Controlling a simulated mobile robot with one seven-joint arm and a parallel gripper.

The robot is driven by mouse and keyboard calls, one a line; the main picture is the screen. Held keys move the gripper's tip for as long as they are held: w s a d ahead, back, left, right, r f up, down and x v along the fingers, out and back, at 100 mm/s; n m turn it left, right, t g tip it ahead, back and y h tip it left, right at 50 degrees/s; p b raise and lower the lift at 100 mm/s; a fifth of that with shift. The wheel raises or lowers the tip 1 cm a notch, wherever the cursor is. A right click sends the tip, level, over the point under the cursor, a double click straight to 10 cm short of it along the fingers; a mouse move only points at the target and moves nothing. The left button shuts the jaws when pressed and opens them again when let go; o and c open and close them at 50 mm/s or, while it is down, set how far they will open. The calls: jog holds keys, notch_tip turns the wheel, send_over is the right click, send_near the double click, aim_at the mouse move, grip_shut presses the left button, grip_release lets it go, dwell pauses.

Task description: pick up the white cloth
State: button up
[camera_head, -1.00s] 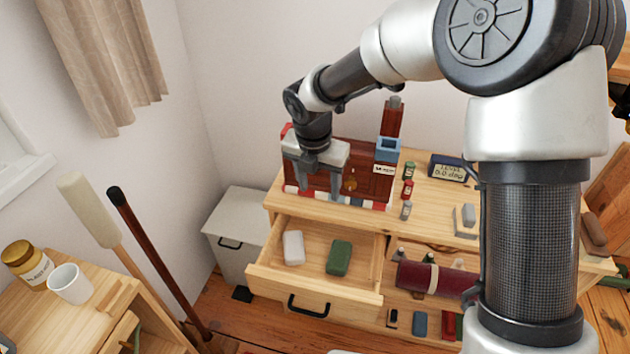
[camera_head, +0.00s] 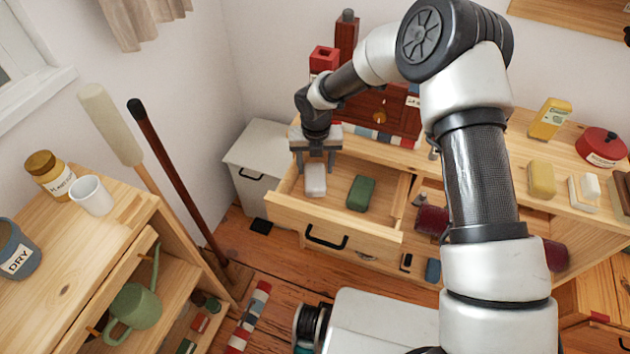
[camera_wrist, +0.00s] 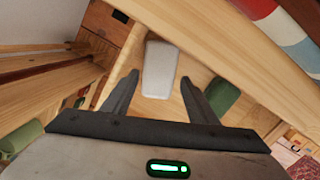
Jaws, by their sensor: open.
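The white cloth (camera_head: 315,180) is a small folded pad lying in the left part of the open wooden drawer (camera_head: 340,221). It also shows in the wrist view (camera_wrist: 160,68), just beyond and between my fingertips. My gripper (camera_head: 315,160) is open and empty, pointing down over the cloth's far end. In the wrist view my two fingers (camera_wrist: 160,85) stand either side of the cloth's near end with a gap on each side. I cannot tell the exact height of the fingertips above it.
A green folded cloth (camera_head: 361,193) lies to the right in the same drawer and shows beside my right finger in the wrist view (camera_wrist: 221,95). The dresser top edge (camera_head: 385,147) rises behind the drawer. A white cabinet (camera_head: 258,155) stands at left.

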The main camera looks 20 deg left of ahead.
aim_at(315, 175)
jog(key=f, duration=0.4)
jog(key=f+b, duration=0.1)
jog(key=shift+w+a+f, duration=0.25)
jog(key=shift+w+f, duration=0.1)
jog(key=shift+f, duration=0.05)
jog(key=c, duration=0.8)
jog(key=shift+d+r, duration=0.1)
jog(key=shift+r, duration=0.7)
jog(key=d, duration=0.1)
jog(key=s+d, duration=0.1)
jog(key=d+p, duration=0.1)
jog(key=shift+s+d+r, duration=0.25)
jog(key=shift+s+d, duration=0.1)
jog(key=shift+s, duration=0.05)
notch_tip(315, 175, up, 13)
jog(key=shift+a+r+p, duration=0.1)
jog(key=shift+p, duration=1)
